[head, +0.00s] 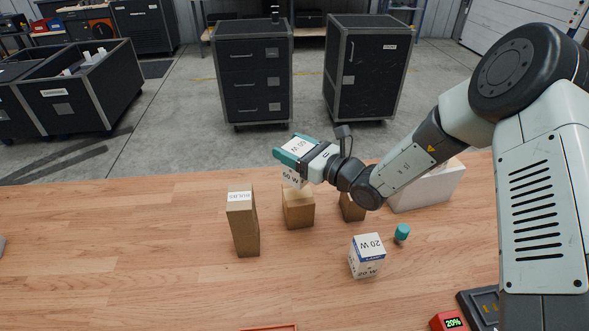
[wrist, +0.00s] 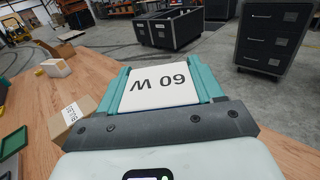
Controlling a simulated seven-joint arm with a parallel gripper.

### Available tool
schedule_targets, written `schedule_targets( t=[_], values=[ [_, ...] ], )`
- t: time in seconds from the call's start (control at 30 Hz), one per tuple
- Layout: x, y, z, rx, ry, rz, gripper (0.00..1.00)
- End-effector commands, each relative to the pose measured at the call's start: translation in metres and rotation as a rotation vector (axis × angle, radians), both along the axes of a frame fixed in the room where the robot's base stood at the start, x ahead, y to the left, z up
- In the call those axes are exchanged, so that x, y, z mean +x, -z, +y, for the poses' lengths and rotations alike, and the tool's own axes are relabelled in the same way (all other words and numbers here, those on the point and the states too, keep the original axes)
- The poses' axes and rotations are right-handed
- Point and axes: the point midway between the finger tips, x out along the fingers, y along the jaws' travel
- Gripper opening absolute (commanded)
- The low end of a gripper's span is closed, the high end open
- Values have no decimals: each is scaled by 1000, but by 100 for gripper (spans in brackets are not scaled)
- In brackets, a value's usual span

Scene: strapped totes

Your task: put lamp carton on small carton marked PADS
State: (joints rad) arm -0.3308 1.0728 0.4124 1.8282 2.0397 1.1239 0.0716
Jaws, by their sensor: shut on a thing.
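My gripper (head: 292,147) is shut on a white lamp carton (head: 293,178) marked 60 W. The carton also shows in the wrist view (wrist: 160,92), between the teal fingers. In the head view it is just above and behind the top of a short brown carton (head: 298,212); whether they touch, I cannot tell. A second short brown carton (head: 352,211) stands to the right, partly hidden by my arm. I cannot read PADS on either one. Another lamp carton (head: 366,258), white and blue and marked 20 W, stands nearer on the table.
A small teal object (head: 402,232) and a white box (head: 430,187) are at the right.

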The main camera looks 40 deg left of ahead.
Motion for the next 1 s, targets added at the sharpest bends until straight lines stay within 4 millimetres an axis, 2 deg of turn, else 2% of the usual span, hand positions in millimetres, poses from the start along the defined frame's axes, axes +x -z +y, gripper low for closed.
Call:
schedule_targets(
  t=[0.23, 0.4, 0.77, 0.8, 0.97, 1.0],
  values=[
    [0, 22, 0, 1, 1, -1, 34],
    [0, 45, 0, 1, 0, 0, 34],
    [1, 50, 0, 2, 1, -1, 34],
    [1, 51, 0, 1, 1, -1, 67],
    [0, 51, 0, 1, 1, -1, 91],
    [0, 51, 0, 1, 1, -1, 91]
  ],
)
